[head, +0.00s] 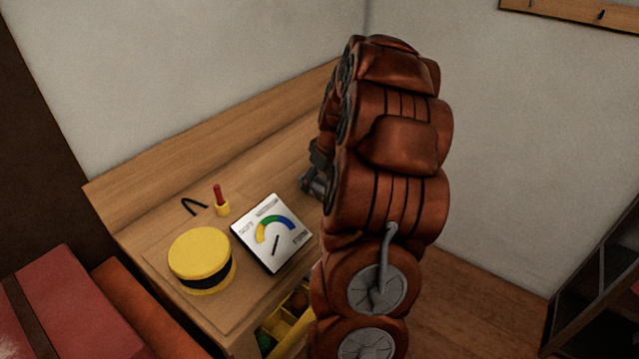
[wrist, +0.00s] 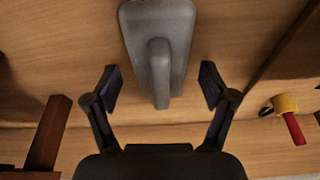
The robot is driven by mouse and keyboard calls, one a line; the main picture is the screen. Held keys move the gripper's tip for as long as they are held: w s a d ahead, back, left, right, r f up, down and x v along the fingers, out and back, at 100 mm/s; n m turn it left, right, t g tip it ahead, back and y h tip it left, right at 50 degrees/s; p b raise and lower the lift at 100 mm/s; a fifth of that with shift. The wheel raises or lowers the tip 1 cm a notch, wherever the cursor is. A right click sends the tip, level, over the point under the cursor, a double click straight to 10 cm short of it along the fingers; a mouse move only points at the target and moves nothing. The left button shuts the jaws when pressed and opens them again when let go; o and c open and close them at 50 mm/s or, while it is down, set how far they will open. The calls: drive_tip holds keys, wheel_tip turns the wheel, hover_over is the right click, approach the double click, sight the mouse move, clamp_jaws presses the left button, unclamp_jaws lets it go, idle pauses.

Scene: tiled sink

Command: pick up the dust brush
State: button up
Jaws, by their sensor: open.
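A grey object with a broad flat body and a raised narrow handle, which looks to be the dust brush (wrist: 158,28), lies on the wooden surface at the top middle of the wrist view. My gripper (wrist: 159,86) is open, with one finger on each side of the handle end. Gaps show between the fingers and the grey object, and nothing is held. In the head view my gripper (head: 313,182) is mostly hidden behind my arm, and the grey object cannot be seen there.
A small yellow holder with a red stick (head: 221,202) stands on the wooden desk (head: 150,225), near a black bent piece (head: 194,206). A white dial board (head: 272,240) and a yellow round box (head: 201,255) lie in front. A dark red-brown bar (wrist: 48,135) shows at the left of the wrist view.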

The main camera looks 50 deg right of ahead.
drive_tip(key=shift+w+f, duration=0.15)
drive_tip(key=shift+f, duration=0.45)
drive_tip(key=c, duration=1.3)
drive_tip(key=shift+w+r+b, duration=0.1)
drive_tip(key=shift+r+b, duration=0.5)
drive_tip(key=shift+r, duration=1.2)
drive_tip(key=s+a+b, duration=0.1)
drive_tip(key=s+a, duration=0.2)
drive_tip(key=s, duration=0.1)
drive_tip(key=s+a+r+b, duration=0.1)
drive_tip(key=s+a, duration=0.2)
drive_tip(key=s, duration=0.1)
drive_tip(key=s+a+b, duration=0.1)
drive_tip(key=s+a, duration=0.3)
drive_tip(key=shift+s+r, duration=0.2)
drive_tip(key=shift+s, duration=0.2)
drive_tip(key=shift+c, duration=0.2)
